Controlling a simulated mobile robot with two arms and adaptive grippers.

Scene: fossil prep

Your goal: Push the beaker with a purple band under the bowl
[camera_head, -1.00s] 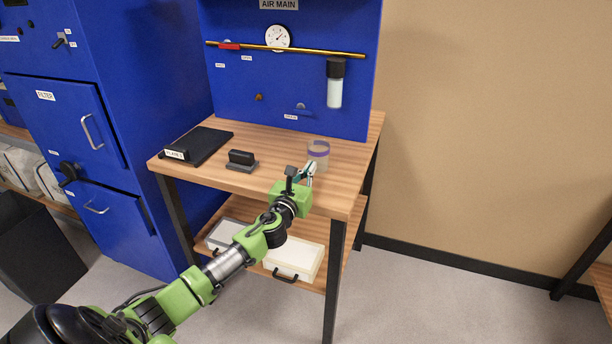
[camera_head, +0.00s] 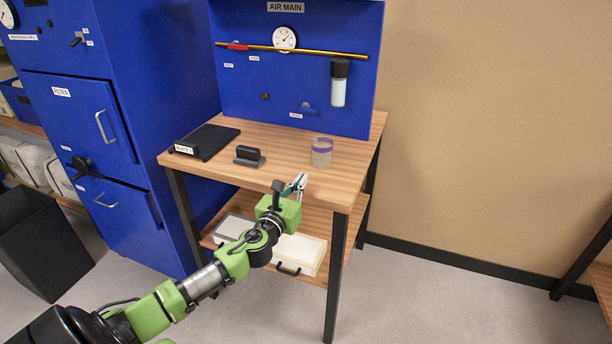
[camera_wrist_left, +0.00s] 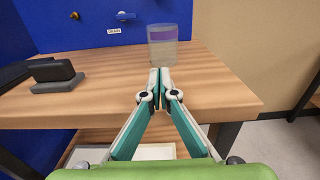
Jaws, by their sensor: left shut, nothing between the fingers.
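The beaker with a purple band (camera_head: 322,153) stands upright on the wooden table, towards its right side. It also shows in the left wrist view (camera_wrist_left: 162,46), straight ahead of the fingertips. My left gripper (camera_head: 302,178) is at the table's front edge, in front of the beaker and apart from it. Its fingers are shut with nothing between them, as the left wrist view (camera_wrist_left: 160,74) shows. The clear cylinder with a black top (camera_head: 339,84) on the blue panel, above and behind the beaker, may be the bowl of the task. My right gripper is not in view.
The wooden table (camera_head: 290,160) carries a black plate (camera_head: 208,140) at the left and a dark block (camera_head: 248,156) near the middle. The blue panel (camera_head: 290,85) rises at the back with a brass pipe and gauge. A lower shelf holds trays.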

